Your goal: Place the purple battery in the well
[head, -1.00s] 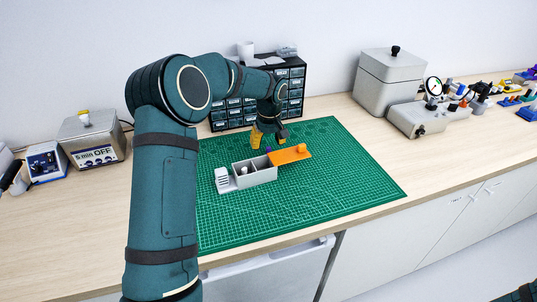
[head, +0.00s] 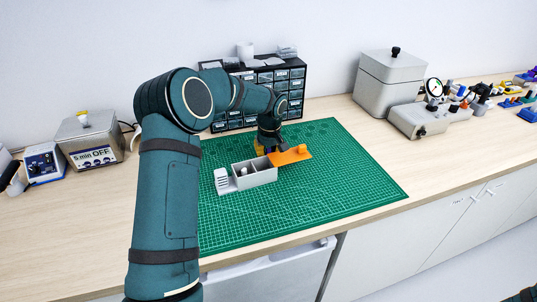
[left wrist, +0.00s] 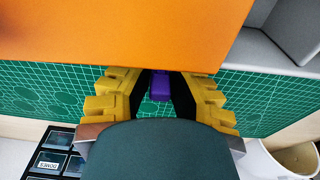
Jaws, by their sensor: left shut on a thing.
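The purple battery (left wrist: 160,87) shows in the left wrist view between the dark fingers of my left gripper (left wrist: 158,96), which is shut on it. In the head view my left gripper (head: 268,147) is low over the mat, behind the grey tray and at the left end of the orange piece; the battery is hidden there. The grey tray (head: 256,180) has open compartments, with a small white round thing in one. I cannot tell which compartment is the well. The orange piece (left wrist: 120,30) fills the top of the wrist view. My right gripper is not in view.
The green cutting mat (head: 330,185) is clear to the right and front. A drawer cabinet (head: 293,98) stands close behind my left gripper. The orange piece (head: 291,156) with its round knob adjoins the tray's right side. Grey boxes (head: 385,85) stand at the back right.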

